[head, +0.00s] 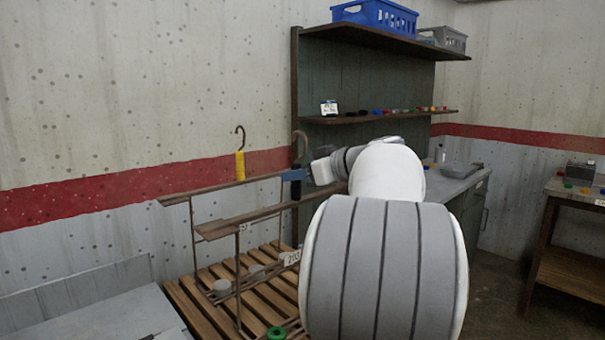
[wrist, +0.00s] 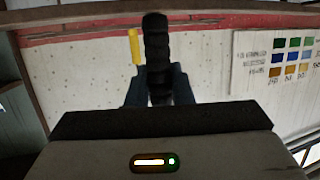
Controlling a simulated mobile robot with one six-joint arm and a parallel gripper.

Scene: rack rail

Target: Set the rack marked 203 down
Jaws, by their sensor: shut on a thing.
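The rack (head: 222,228) is a brown metal frame with long bars and thin posts, left of my arm in the head view. A white tag (head: 291,258) reading 203 shows at its lower right. A yellow-sleeved hook (head: 240,165) and a black-sleeved hook (head: 300,143) rise at its top. My gripper (head: 294,175) is shut on the black ribbed sleeve, which stands between the blue fingers (wrist: 158,88) in the wrist view. The yellow sleeve (wrist: 136,47) shows behind, to the left. My arm hides the rack's right part. I cannot tell whether its feet touch the slats.
A wooden slatted platform (head: 188,302) lies under the rack. Grey round pieces (head: 222,287) and a green ring (head: 276,333) show low down. A grey surface (head: 95,315) is at left. A shelf unit (head: 385,39) with crates and a counter (head: 452,182) stand behind my arm.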

